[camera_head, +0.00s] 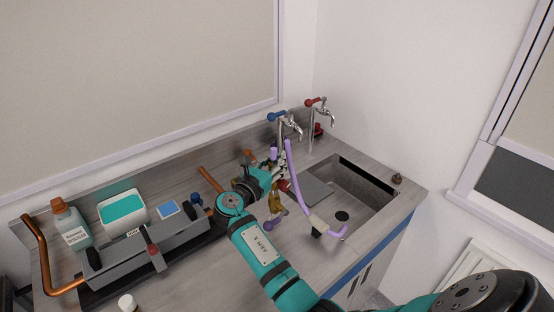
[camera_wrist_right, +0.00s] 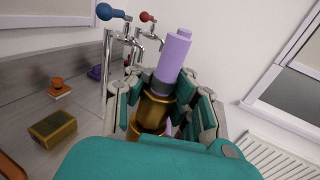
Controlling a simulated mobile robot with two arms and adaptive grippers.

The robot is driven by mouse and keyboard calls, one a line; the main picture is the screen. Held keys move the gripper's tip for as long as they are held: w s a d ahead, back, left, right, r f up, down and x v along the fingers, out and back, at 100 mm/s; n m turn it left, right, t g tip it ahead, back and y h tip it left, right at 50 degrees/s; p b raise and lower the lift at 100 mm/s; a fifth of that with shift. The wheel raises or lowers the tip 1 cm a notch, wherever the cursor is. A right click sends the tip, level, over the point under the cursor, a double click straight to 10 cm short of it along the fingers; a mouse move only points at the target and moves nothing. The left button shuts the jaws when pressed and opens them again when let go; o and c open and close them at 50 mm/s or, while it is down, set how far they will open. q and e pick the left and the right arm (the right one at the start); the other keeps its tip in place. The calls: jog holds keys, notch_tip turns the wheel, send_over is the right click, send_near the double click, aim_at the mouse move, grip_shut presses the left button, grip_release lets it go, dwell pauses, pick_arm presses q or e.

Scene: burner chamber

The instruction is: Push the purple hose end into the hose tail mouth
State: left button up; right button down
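The purple hose (camera_head: 303,185) runs from beside the taps down over the sink, ending in a bend. In the right wrist view a stepped purple hose end (camera_wrist_right: 175,52) points up from a grey collar on a brass-coloured fitting (camera_wrist_right: 156,108). I cannot tell how deep it sits or which part is the hose tail mouth. My right gripper (camera_wrist_right: 165,108) has its fingers on both sides of the brass fitting, closed about it. In the head view my right gripper (camera_head: 272,180) is left of the sink, partly hiding the fitting. My left gripper is not in view.
Two taps, blue-handled (camera_head: 280,117) and red-handled (camera_head: 318,103), stand behind the sink (camera_head: 358,190). A grey burner unit (camera_head: 165,245), a bottle (camera_head: 72,228) and a teal-topped box (camera_head: 123,210) occupy the left. A brass block (camera_wrist_right: 52,128) lies on the counter.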

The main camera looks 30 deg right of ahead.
jog(key=c, duration=1.2)
grip_release()
jog(key=shift+f, duration=0.1)
